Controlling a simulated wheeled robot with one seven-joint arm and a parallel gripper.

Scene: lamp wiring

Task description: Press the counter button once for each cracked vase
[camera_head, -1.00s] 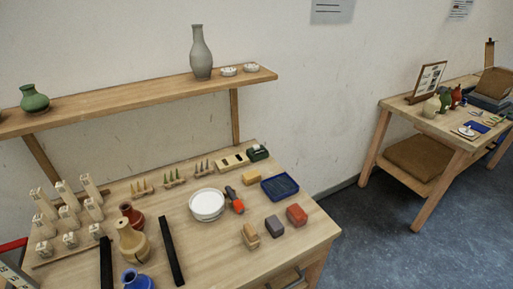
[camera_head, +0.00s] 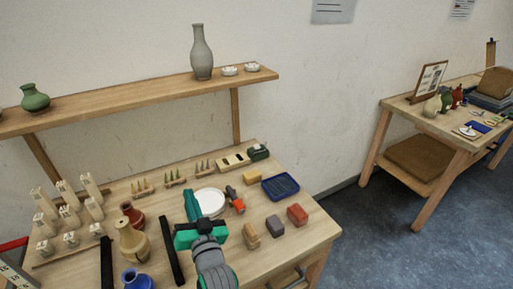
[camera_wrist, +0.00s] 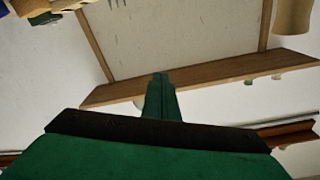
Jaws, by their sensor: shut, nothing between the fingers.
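My gripper (camera_head: 191,204) hangs over the workbench, its green fingers shut and empty, in front of the white round dish (camera_head: 211,201). The closed fingers also show in the wrist view (camera_wrist: 160,95). A tan vase (camera_head: 133,242), a red-brown vase (camera_head: 131,214) and a blue vase (camera_head: 137,279) stand on the bench left of my gripper. A green vase (camera_head: 35,98) and a tall grey vase (camera_head: 202,53) stand on the shelf. Cracks are too small to make out. A small green and black device (camera_head: 258,152) sits at the back right; I cannot tell whether it is the counter.
Black bars (camera_head: 170,250) lie beside the vases. Pale blocks (camera_head: 70,215) crowd the bench's left. A blue tray (camera_head: 280,187) and a red block (camera_head: 297,214) lie right. The wall shelf (camera_head: 130,100) overhangs the back. Another table (camera_head: 445,128) holds more vases.

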